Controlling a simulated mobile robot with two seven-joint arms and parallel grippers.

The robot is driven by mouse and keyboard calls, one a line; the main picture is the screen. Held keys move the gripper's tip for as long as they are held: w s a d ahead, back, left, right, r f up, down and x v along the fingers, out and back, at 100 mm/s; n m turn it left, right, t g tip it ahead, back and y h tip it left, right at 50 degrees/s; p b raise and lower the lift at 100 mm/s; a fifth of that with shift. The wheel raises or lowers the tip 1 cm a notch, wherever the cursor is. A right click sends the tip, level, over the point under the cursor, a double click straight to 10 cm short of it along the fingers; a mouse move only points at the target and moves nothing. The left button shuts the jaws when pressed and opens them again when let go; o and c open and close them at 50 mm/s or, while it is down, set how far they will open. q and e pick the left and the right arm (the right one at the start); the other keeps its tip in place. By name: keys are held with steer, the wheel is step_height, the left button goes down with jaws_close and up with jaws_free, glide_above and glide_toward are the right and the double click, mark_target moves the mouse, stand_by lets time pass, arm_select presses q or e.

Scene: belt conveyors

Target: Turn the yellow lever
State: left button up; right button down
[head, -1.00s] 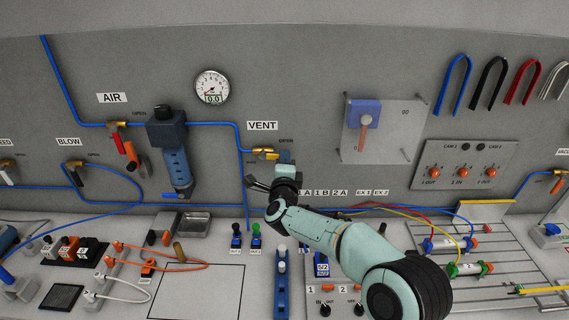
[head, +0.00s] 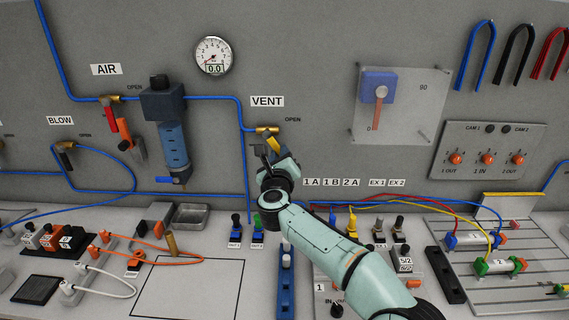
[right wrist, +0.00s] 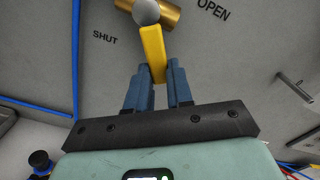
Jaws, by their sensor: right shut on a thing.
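The yellow lever (head: 274,146) hangs from the brass VENT valve (head: 266,129) on the back wall, pointing down and slightly right. In the right wrist view the yellow lever (right wrist: 153,50) runs from a round grey pivot on the brass valve (right wrist: 160,12) down between my fingers. My right gripper (right wrist: 153,84) is shut on its lower end, with one blue finger on each side. In the head view my right gripper (head: 276,157) is just below the valve and partly hides the lever. My left gripper is not in view.
Blue air tubing (head: 212,97) runs along the wall to the valve. A filter unit (head: 173,150) stands left, and a gauge (head: 213,56) above reads 0.0. A clear plate with a red pointer (head: 376,115) is to the right. Small push valves (head: 236,229) stand on the bench below.

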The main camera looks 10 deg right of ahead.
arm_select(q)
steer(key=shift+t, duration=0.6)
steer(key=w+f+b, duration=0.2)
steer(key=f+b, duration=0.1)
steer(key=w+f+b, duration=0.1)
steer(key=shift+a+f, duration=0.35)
arm_select(e)
steer(key=a+m, duration=0.1)
steer(key=m, duration=0.1)
steer(key=a+m, duration=0.1)
steer(key=m, duration=0.1)
steer(key=w+a+m, duration=0.1)
steer(key=m, duration=0.1)
steer(key=shift+a+f+m, duration=0.1)
steer(key=shift+f+m, duration=0.2)
steer(key=shift+m, duration=0.1)
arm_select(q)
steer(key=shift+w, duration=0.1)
arm_select(e)
steer(key=shift+r, duration=0.1)
steer(key=c, duration=1)
jaws_free()
arm_select(q)
steer(key=shift+b, duration=0.3)
arm_select(e)
steer(key=shift+f, duration=0.2)
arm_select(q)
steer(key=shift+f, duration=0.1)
arm_select(e)
steer(key=shift+a, duration=0.1)
